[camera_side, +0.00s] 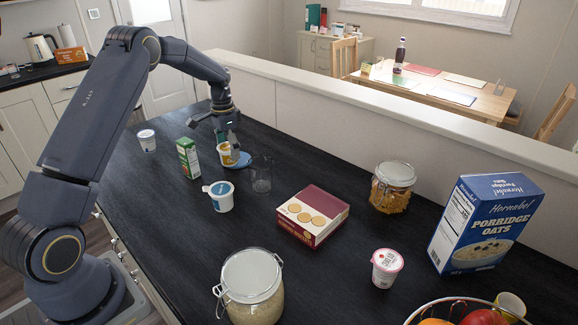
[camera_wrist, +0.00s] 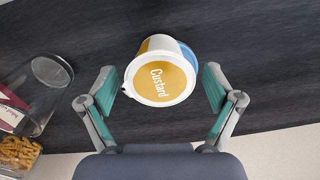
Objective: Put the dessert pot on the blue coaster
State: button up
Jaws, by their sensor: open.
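The custard pot (camera_side: 226,154), a white tub with an orange lid, stands upright at the far end of the dark counter. In the wrist view the custard pot (camera_wrist: 160,77) is between my fingers, lid facing the camera. The blue coaster (camera_side: 243,160) shows around its base, mostly on the right; a blue edge shows behind the pot in the wrist view (camera_wrist: 188,54). The pot appears to rest on the coaster, but its base is partly hidden. My gripper (camera_side: 226,140) is open above and around the pot, with a gap on each side (camera_wrist: 159,82).
A clear glass (camera_side: 261,174) stands close right of the coaster. A green carton (camera_side: 188,158) and a blue-labelled pot (camera_side: 220,196) stand nearby, with a white pot (camera_side: 147,140) farther left. Jars, a biscuit box (camera_side: 312,215) and an oats box (camera_side: 485,222) stand nearer. A raised ledge runs behind.

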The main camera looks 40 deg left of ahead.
notch_tip(320, 180, up, 12)
jog(key=s+d+r+t, duration=0.2)
jog(key=s+d+r, duration=0.7)
jog(key=d+r, duration=0.3)
jog(key=s+d+f+n+t, duration=0.1)
jog(key=s+d+f, duration=0.1)
jog(key=s+d, duration=0.3)
jog(key=s+d+f+n+t, duration=0.1)
jog(key=s+d, duration=0.5)
jog(key=s, duration=0.7)
jog(key=shift+s+f+t, duration=0.15)
jog(key=shift+f+t, duration=0.65)
